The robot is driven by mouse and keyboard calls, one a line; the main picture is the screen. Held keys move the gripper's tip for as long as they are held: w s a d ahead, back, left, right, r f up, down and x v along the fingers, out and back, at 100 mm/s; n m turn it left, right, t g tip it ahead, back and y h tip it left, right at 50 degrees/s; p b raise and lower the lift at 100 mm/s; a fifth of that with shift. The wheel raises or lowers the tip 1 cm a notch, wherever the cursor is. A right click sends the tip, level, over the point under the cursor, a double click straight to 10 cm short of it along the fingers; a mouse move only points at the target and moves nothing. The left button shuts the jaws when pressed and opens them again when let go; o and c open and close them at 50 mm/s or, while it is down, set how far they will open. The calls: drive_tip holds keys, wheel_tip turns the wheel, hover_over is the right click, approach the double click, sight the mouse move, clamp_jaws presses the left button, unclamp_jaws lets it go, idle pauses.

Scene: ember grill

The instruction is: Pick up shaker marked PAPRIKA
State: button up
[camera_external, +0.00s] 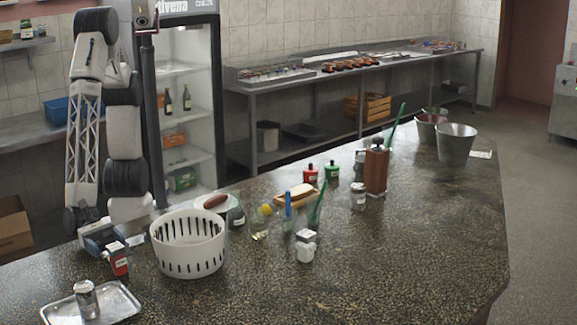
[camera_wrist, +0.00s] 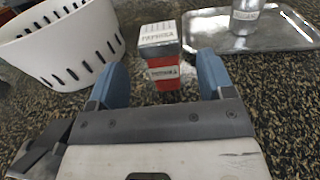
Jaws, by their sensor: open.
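The shaker marked PAPRIKA (camera_wrist: 163,78) has a silver lid and a red body; it stands upright on the speckled counter, and its lettering is blurred but seems to read PAPRIKA. It also shows in the external view (camera_external: 119,262), at the left end of the counter beside the white basket. My gripper (camera_wrist: 158,80) is open, with one blue finger on each side of the shaker in the wrist view. Gaps show between the fingers and the shaker. In the external view my gripper (camera_external: 104,244) is low, just behind the shaker, which partly hides it.
A white slotted basket (camera_external: 188,247) stands close to the right of the shaker. A metal tray (camera_external: 117,302) holding another silver-topped shaker (camera_external: 86,299) lies in front. Several jars, a white shaker (camera_external: 306,246) and a wooden mill (camera_external: 376,171) stand farther right.

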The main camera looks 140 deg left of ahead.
sight(116, 251)
drive_tip(key=shift+w, duration=0.1)
drive_tip(key=shift+w+a, duration=0.15)
drive_tip(key=shift+w, duration=2.35)
drive_tip(key=c, duration=1.1)
drive_tip(key=shift+o, duration=0.2)
drive_tip(key=shift+r, duration=0.1)
drive_tip(key=shift+r, duration=5)
